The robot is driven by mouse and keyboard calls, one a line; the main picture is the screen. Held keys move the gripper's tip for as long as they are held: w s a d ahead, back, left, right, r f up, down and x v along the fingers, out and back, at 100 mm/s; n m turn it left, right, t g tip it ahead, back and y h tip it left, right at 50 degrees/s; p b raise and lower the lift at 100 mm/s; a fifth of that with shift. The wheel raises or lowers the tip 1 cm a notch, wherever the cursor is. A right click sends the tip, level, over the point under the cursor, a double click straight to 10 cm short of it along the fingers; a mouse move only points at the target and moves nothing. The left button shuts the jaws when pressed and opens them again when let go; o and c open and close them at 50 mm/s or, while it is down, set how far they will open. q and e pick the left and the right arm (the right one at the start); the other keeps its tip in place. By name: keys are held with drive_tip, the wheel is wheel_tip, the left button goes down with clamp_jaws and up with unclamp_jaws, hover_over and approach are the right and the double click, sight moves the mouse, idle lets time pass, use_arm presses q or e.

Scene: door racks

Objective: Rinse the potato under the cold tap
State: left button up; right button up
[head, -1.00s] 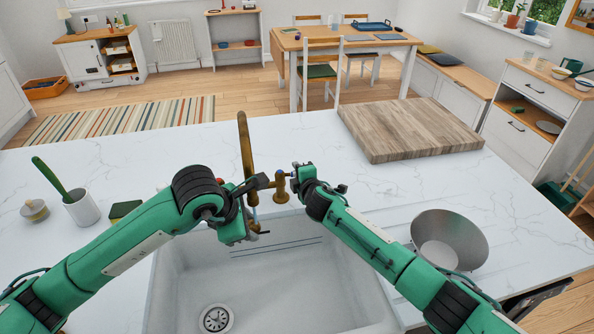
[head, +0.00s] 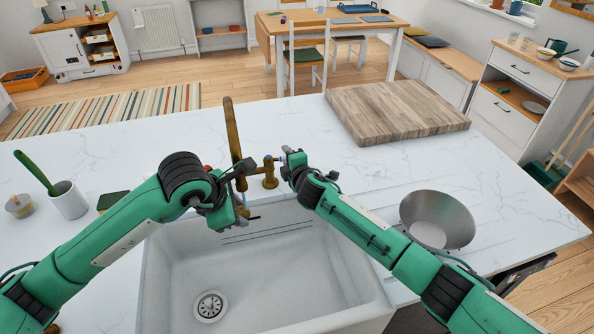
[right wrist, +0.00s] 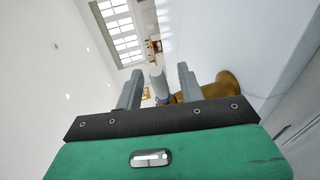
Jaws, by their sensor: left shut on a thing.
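The brass tap (head: 233,135) stands at the back edge of the white sink (head: 270,275). Its cold side (head: 269,175) has a blue mark. In the right wrist view the pale lever with a blue ring (right wrist: 160,85) stands between my right gripper's fingers (right wrist: 160,86). Gaps show on both sides, so that gripper is open around it. In the head view my right gripper (head: 288,158) is beside the tap.
A metal bowl (head: 437,220) stands right of the sink, near my right forearm. A wooden board (head: 395,108) lies behind on the white counter (head: 110,155).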

drive_tip(key=v, duration=1)
drive_tip(key=shift+s, duration=0.15)
idle(0.4)
drive_tip(key=shift+d, duration=0.15)
drive_tip(key=c, duration=0.7)
drive_tip(key=shift+s+d+n+y, duration=0.25)
drive_tip(key=shift+n+y, duration=0.05)
drive_tip(key=shift+y, duration=0.2)
clamp_jaws()
drive_tip(key=n+g+y, duration=0.2)
drive_tip(key=y, duration=0.2)
approach(283, 160)
drive_tip(key=shift+n+g+y, duration=0.3)
drive_tip(key=shift+g+y, duration=0.1)
drive_tip(key=shift+g, duration=0.1)
drive_tip(key=shift+w+d+x, duration=0.15)
drive_tip(key=shift+x, duration=1.3)
drive_tip(key=shift+w+d+x, duration=0.1)
drive_tip(key=shift+w+x, duration=0.05)
drive_tip(key=shift+x, duration=1.3)
